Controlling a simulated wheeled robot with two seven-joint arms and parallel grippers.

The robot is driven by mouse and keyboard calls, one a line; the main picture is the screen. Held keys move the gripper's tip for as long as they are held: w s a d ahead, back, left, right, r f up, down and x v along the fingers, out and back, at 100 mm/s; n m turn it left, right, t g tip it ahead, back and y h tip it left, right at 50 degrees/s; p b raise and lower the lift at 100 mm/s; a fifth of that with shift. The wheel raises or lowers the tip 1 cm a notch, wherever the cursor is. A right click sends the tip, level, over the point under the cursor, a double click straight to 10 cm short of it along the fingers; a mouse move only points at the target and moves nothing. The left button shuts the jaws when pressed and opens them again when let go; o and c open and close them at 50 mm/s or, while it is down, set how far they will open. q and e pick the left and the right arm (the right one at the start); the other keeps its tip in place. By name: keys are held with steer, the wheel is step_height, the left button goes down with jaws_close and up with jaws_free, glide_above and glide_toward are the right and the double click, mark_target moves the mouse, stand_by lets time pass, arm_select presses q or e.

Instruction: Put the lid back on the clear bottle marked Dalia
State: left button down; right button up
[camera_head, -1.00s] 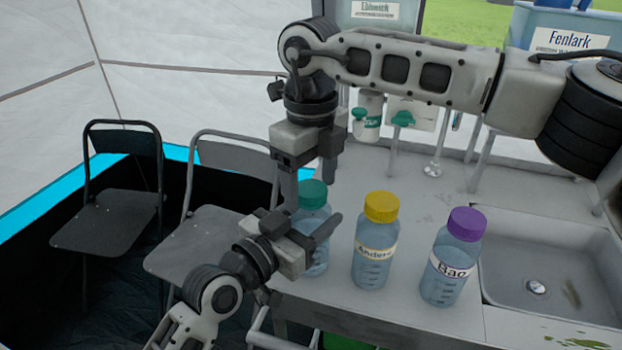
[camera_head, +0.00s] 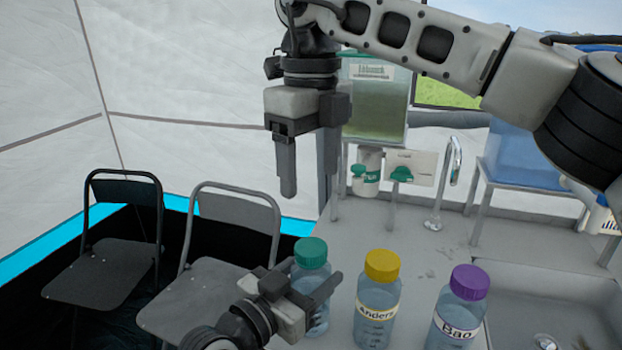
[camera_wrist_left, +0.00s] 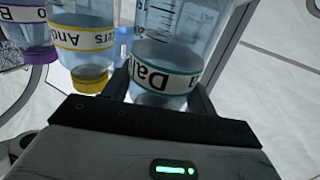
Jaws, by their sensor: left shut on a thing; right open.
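The clear bottle marked Dalia (camera_wrist_left: 167,72) shows its teal-edged label in the left wrist view. In the head view the same bottle (camera_head: 318,318) stands upright on the counter's left edge. A green lid (camera_head: 310,252) sits on its top and looks level; how tightly it is seated I cannot tell. My left gripper (camera_head: 311,283) is shut around the bottle's upper part, just below the lid. My right gripper (camera_head: 307,188) is open and empty, pointing down, above and apart from the lid.
The yellow-capped Anders bottle (camera_head: 376,312) and purple-capped Bao bottle (camera_head: 457,310) stand to the right. Behind are a tap (camera_head: 447,175) and a water tank (camera_head: 375,110); a sink (camera_head: 560,290) lies at right. Two folding chairs (camera_head: 205,300) stand left.

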arm_select(q)
steer(key=shift+c, duration=1.9)
jaws_free()
steer(key=b+v, duration=0.2)
steer(key=v, duration=1.4)
